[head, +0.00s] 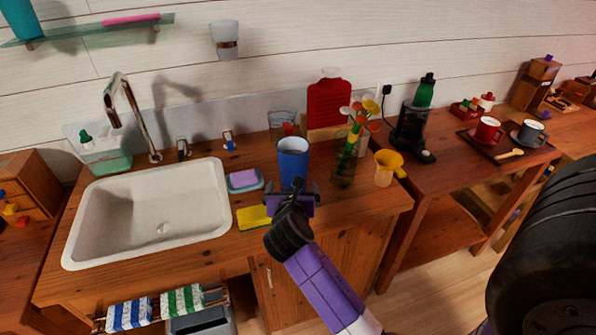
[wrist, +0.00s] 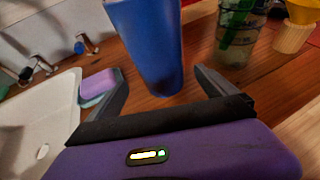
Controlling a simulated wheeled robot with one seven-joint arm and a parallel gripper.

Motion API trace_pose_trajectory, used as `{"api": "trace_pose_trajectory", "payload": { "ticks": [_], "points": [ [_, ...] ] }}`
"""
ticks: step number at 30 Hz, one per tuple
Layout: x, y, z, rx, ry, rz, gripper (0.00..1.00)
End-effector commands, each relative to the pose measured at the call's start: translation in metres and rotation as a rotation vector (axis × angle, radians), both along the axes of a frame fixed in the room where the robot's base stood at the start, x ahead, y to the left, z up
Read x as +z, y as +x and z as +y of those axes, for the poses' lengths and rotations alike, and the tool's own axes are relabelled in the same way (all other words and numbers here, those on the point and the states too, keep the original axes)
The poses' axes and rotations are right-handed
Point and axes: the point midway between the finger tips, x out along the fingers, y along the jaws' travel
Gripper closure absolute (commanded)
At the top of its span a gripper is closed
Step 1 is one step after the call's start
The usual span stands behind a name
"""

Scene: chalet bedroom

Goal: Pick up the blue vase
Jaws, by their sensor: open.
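The blue vase (head: 293,160) is a tall, tapered blue vessel standing upright on the wooden counter, right of the sink. In the wrist view the vase (wrist: 150,45) stands just ahead, between the lines of the two fingers, with its top cut off by the frame. My gripper (head: 292,187) is in front of the vase in the head view and covers part of its base. In the wrist view my gripper (wrist: 160,88) has its fingers spread wide and nothing is held. I cannot tell whether a finger touches the vase.
A glass with flowers (head: 344,165) and a yellow funnel (head: 386,168) stand right of the vase. A purple sponge on a dish (head: 244,180) and a yellow sponge (head: 253,217) lie left. A red hot-water bottle (head: 329,102) is behind. The white sink (head: 150,215) is further left.

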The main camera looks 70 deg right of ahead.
Motion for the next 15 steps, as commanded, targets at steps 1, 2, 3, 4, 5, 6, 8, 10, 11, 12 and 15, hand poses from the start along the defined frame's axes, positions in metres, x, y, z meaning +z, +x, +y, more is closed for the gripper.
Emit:
{"api": "trace_pose_trajectory", "payload": {
  "ticks": [1, 2, 3, 4, 5, 6, 8, 10, 11, 12, 15],
  "points": [
    [-0.002, 0.002, -0.005, -0.001, -0.001, 0.003, 0.04],
    [-0.003, 0.003, -0.008, 0.000, -0.002, 0.004, 0.04],
    [-0.005, 0.004, -0.012, -0.002, -0.001, 0.004, 0.04],
    [-0.006, 0.004, -0.015, -0.003, -0.001, 0.004, 0.04],
    [-0.007, 0.005, -0.017, -0.003, -0.002, 0.004, 0.04],
    [-0.008, 0.007, -0.020, -0.002, -0.002, 0.002, 0.04],
    [-0.011, 0.008, -0.025, -0.002, -0.001, 0.003, 0.04],
    [-0.014, 0.010, -0.033, -0.002, 0.000, 0.002, 0.04],
    [-0.016, 0.012, -0.038, -0.003, 0.000, 0.001, 0.04],
    [-0.018, 0.014, -0.043, -0.003, 0.000, 0.001, 0.04],
    [-0.024, 0.018, -0.055, -0.003, 0.000, 0.001, 0.04]
  ]
}}
